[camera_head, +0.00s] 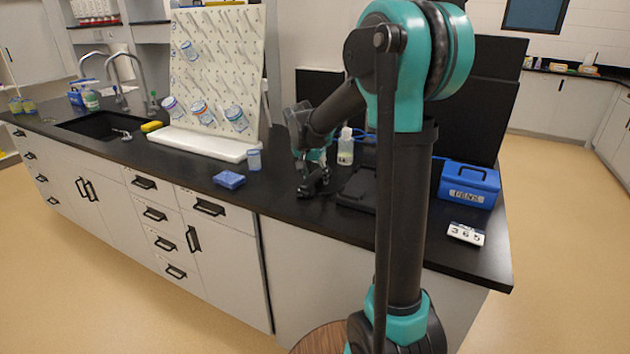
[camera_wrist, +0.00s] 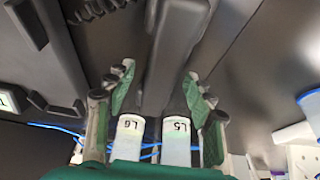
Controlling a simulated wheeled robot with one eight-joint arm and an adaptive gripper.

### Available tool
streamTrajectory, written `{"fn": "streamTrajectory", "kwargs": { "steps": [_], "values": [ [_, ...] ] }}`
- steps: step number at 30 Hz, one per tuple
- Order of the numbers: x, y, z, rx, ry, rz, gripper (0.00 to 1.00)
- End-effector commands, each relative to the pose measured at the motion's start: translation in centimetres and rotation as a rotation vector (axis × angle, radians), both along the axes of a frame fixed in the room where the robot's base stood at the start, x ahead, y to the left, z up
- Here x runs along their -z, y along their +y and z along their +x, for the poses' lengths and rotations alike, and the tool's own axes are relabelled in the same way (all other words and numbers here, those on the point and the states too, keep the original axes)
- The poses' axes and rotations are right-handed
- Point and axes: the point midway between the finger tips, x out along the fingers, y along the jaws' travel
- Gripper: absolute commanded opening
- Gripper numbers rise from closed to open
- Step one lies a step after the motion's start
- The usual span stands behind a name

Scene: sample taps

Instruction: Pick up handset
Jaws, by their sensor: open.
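A dark handset (camera_wrist: 178,45) shows in the wrist view as a long bar, running from the top edge down between my fingers. A black coiled cord (camera_wrist: 92,10) lies to its upper left. My gripper (camera_wrist: 158,74) is open, with a green-padded finger on each side of the bar's lower end; I cannot tell whether they touch it. In the head view my gripper (camera_head: 313,187) points down low over the black worktop. A dark phone-like base (camera_head: 358,190) sits just right of it, partly behind my arm. The handset is hard to pick out there.
On the black worktop (camera_head: 290,215) are a blue block (camera_head: 229,180), a small cup (camera_head: 254,160), a white-capped bottle (camera_head: 345,147), a blue box (camera_head: 468,185) and a number sign (camera_head: 466,234). White cylinders marked L6 (camera_wrist: 128,138) and L5 (camera_wrist: 176,140) show in the wrist view.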

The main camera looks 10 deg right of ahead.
Motion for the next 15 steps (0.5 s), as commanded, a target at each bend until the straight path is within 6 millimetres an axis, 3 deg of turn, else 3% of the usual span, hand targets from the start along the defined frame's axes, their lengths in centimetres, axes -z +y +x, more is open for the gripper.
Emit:
{"fn": "streamTrajectory", "kwargs": {
  "steps": [15],
  "values": [
    [0.48, 0.02, -0.02, 0.000, 0.000, 0.000, 0.53]
  ]
}}
